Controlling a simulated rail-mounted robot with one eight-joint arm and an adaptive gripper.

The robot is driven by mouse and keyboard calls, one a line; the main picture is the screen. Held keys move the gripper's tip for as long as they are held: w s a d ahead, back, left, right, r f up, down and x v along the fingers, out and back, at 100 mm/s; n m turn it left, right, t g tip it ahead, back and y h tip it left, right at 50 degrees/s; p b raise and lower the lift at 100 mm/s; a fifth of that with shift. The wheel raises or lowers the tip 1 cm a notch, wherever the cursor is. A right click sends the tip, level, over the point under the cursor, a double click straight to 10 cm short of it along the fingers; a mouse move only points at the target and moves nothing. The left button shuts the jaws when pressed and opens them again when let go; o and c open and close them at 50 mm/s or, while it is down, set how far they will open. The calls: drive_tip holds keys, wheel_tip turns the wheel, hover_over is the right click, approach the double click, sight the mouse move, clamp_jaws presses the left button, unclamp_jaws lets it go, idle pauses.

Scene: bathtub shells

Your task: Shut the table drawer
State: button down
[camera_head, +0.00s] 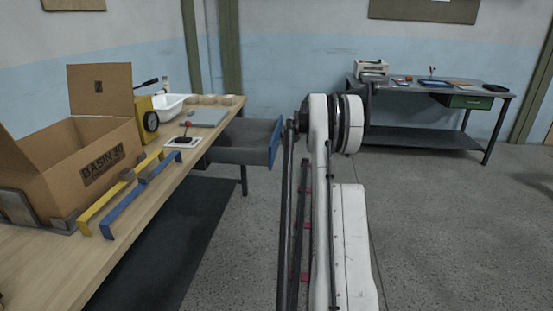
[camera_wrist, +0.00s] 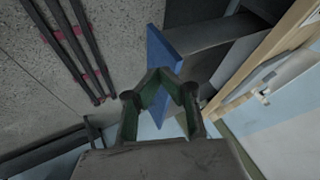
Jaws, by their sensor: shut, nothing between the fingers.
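The table drawer stands pulled out from the right side of the wooden table (camera_head: 75,262), with its dark grey box (camera_head: 235,142) exposed. Its blue front panel (camera_head: 274,143) faces right, towards my arm. In the wrist view the blue panel (camera_wrist: 162,48) lies just beyond my gripper (camera_wrist: 171,75), with the grey drawer box (camera_wrist: 205,34) to its right. My gripper's dark green fingers are shut and empty, and overlap the panel in the picture. I cannot tell whether they touch it. In the head view my gripper is hidden behind my arm.
A second table (camera_head: 430,90) with a green drawer (camera_head: 470,102) stands at the back right. The floor between is clear.

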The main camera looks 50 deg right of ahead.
drive_tip(key=s+d+f, duration=0.2)
drive_tip(key=d+f, duration=0.1)
drive_tip(key=d, duration=0.1)
drive_tip(key=w+a+f+b, duration=0.1)
drive_tip(key=w+f+b, duration=0.2)
drive_tip(key=w+f, duration=0.5)
drive_tip(key=shift+w+m, duration=0.3)
drive_tip(key=shift+w, duration=0.25)
drive_tip(key=shift+a, duration=0.1)
